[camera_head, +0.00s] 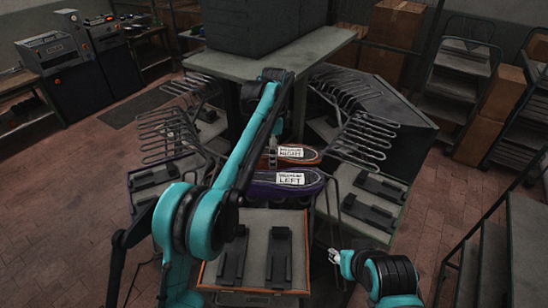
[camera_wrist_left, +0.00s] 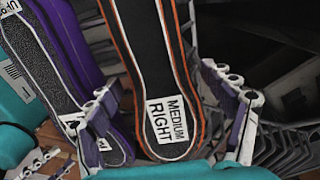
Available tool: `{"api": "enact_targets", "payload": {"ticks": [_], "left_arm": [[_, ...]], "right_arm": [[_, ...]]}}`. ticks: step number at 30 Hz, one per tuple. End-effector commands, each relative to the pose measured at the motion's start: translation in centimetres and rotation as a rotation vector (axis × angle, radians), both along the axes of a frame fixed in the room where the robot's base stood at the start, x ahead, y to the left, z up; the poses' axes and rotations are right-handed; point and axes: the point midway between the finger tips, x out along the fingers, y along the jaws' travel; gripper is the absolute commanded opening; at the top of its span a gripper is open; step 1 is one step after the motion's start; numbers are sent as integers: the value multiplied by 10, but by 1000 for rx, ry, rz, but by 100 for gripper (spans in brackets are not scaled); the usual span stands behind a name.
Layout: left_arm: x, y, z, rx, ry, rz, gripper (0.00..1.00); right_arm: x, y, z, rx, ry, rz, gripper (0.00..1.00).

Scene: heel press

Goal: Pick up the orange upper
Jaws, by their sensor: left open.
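The orange upper (camera_head: 308,155) lies behind the purple upper (camera_head: 262,187) in the middle of the machine, both with white labels. In the left wrist view the orange upper (camera_wrist_left: 197,85) is a long dark piece with an orange edge and a label reading MEDIUM RIGHT. My left gripper (camera_wrist_left: 163,82) is open, with one finger on each side of it; I cannot tell whether they touch it. The purple upper (camera_wrist_left: 75,45) lies close beside the left finger. In the head view my left arm partly hides both uppers. My right gripper (camera_head: 333,256) is low at the right, small and apart from both uppers.
Grey wire racks (camera_head: 168,135) stand left of the uppers, and more wire racks (camera_head: 362,135) stand to the right. A grey table (camera_head: 225,66) stands behind. An orange-edged tray with dark blocks (camera_head: 257,230) is in front. Brick floor is open at the far left.

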Motion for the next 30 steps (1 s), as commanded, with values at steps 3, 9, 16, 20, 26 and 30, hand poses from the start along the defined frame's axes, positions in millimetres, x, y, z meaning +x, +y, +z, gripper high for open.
{"api": "enact_targets", "payload": {"ticks": [3,9,16,20,26,30], "left_arm": [[0,0,0,0,0,0,74],[0,0,0,0,0,0,22],[0,0,1,0,0,0,22],[0,0,3,0,0,0,22],[0,0,18,0,0,0,22],[0,0,41,0,0,0,22]], "right_arm": [[0,0,0,0,0,0,40],[0,0,0,0,0,0,40],[0,0,0,0,0,0,40],[0,0,0,0,0,0,40],[0,0,-4,0,0,0,40],[0,0,-6,0,0,0,40]]}}
